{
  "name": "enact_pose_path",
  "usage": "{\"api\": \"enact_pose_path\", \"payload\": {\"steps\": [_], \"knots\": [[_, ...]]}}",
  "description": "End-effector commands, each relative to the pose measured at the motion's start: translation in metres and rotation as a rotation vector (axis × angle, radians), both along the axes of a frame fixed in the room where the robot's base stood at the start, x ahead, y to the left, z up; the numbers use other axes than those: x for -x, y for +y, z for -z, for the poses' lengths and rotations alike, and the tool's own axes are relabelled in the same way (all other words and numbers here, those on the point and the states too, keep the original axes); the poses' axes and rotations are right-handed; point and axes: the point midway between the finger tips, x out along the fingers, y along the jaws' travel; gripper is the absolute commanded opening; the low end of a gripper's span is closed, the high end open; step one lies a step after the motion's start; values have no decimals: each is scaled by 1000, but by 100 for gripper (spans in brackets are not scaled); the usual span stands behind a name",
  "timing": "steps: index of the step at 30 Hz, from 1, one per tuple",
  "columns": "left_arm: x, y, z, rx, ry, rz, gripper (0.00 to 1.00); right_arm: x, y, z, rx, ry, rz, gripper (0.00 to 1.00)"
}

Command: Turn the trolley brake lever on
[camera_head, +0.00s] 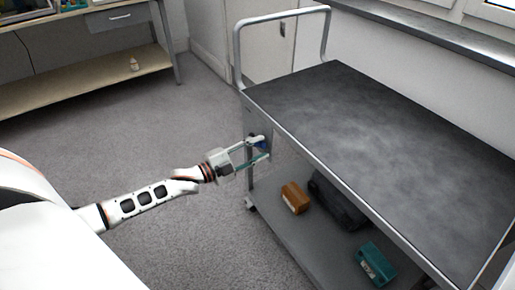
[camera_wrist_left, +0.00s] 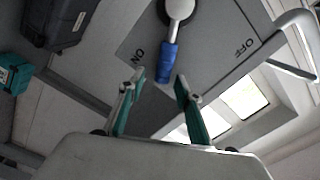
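The trolley (camera_head: 370,130) stands at the right in the head view, with a dark top and a lower shelf. Its brake lever shows in the left wrist view as a pale arm with a blue grip (camera_wrist_left: 168,62). The lever lies between the ON mark (camera_wrist_left: 138,54) and the OFF mark (camera_wrist_left: 243,47), nearer ON. My left gripper (camera_head: 259,150) is at the trolley's near left end. In the left wrist view, its green-padded fingers (camera_wrist_left: 159,77) are apart, with the grip's end between or just beyond their tips. Contact cannot be told. My right gripper is out of view.
The lower shelf holds a brown box (camera_head: 295,197), a dark case (camera_head: 338,203) and a teal box (camera_head: 376,263). A workbench (camera_head: 90,85) stands back left; the grey floor between is clear.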

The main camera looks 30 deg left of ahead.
Motion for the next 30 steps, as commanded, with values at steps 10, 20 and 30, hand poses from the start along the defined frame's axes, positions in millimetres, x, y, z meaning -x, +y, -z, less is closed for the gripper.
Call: {"api": "enact_pose_path", "payload": {"steps": [10,20,30], "knots": [[3,1,-1,4,-1,0,33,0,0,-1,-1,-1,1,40],[47,19,0,2,3,1,33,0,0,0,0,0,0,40],[97,40,0,3,3,0,33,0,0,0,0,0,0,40]]}}
